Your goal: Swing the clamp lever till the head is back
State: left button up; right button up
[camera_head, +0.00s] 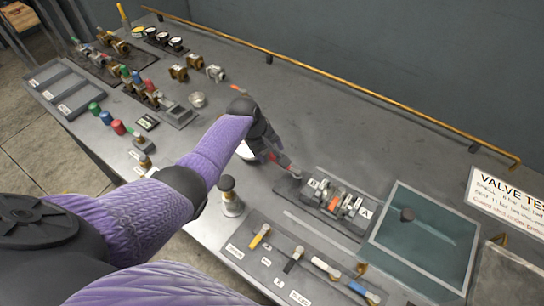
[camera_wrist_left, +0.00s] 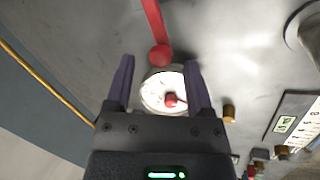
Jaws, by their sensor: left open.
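A red lever (camera_wrist_left: 152,22) with a rounded end comes in from the top of the left wrist view. It probably belongs to the clamp; the clamp head cannot be made out. In the head view, a red and grey lever (camera_head: 285,163) stands at my left gripper (camera_head: 270,148), left of a lever block. My left gripper (camera_wrist_left: 157,68) is open, with the lever's rounded end between or just beyond its fingertips; contact is unclear. A white round face (camera_wrist_left: 160,88) with a small red part shows between the fingers, and partly beside the gripper in the head view (camera_head: 246,151). My right gripper is out of view.
The lever block (camera_head: 338,203) and a glass-like panel (camera_head: 425,238) lie to the right. A knob on a post (camera_head: 230,195) stands in front. Several coloured handles line the front edge, and a brass rail (camera_head: 370,92) runs along the back. The bench behind the gripper is mostly clear.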

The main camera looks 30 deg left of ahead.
pick_arm(q)
jog(key=shift+w+d+f, duration=0.15)
jog(key=shift+f, duration=0.45)
grip_shut()
dwell(1.1)
